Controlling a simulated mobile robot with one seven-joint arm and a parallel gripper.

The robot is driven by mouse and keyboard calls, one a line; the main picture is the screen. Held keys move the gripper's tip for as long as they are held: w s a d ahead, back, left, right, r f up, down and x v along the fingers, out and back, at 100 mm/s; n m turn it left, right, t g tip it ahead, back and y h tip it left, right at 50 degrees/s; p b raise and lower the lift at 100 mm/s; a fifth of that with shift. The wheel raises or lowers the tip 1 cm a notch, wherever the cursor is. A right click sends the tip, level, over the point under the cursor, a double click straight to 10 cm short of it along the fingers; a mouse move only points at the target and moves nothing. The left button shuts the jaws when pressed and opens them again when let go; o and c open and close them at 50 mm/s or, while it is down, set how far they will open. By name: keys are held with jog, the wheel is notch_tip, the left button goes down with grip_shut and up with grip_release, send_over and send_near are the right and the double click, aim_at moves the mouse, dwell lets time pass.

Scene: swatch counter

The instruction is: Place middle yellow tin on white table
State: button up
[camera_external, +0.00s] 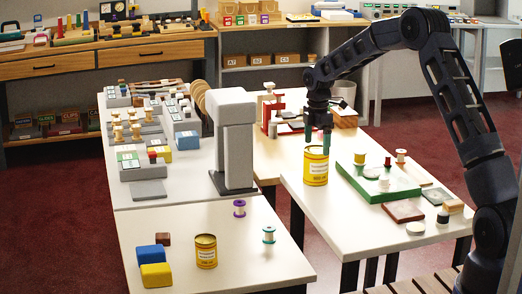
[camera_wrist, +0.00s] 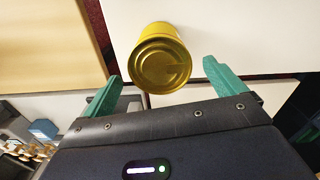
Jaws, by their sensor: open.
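A yellow tin (camera_external: 314,168) with a printed label stands upright near the left edge of the white table on the right (camera_external: 325,208). A second yellow tin (camera_external: 206,252) stands on the front part of the left white table (camera_external: 215,281). My gripper (camera_external: 317,141) points down just above the first tin, its teal fingers open. In the wrist view that tin's metal lid (camera_wrist: 160,66) lies in line with the gap between the fingertips (camera_wrist: 162,76). The fingers do not appear to grip it.
A green tray (camera_external: 352,181) with spools and small pieces lies right of the first tin. A grey stand (camera_external: 233,145) rises on the left table. Blue and yellow blocks (camera_external: 155,275), a purple spool (camera_external: 239,208) and a teal spool (camera_external: 269,235) surround the second tin with some bare surface between.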

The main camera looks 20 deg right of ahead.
jog(key=shift+d+r, duration=0.1)
jog(key=shift+r, duration=2.65)
jog(key=s+d+r+m+t, duration=0.1)
jog(key=s+d+r+m, duration=0.45)
jog(key=s+r, duration=0.55)
jog(key=s+d+r+m+t, duration=0.1)
jog(key=s+d+r+m, duration=0.4)
jog(key=s+r, duration=0.6)
jog(key=s+d+f+m+t, duration=0.1)
jog(key=s+d+m, duration=0.1)
jog(key=s, duration=0.9)
jog(key=s+d+f+m, duration=0.2)
jog(key=s+d+m, duration=0.1)
jog(key=s, duration=0.8)
jog(key=s+d+f+m+t, duration=0.1)
jog(key=s+d+m, duration=0.2)
jog(key=s, duration=0.8)
jog(key=shift+f+m+t, duration=0.15)
jog(key=shift+m+t, duration=0.15)
jog(key=shift+m, duration=0.35)
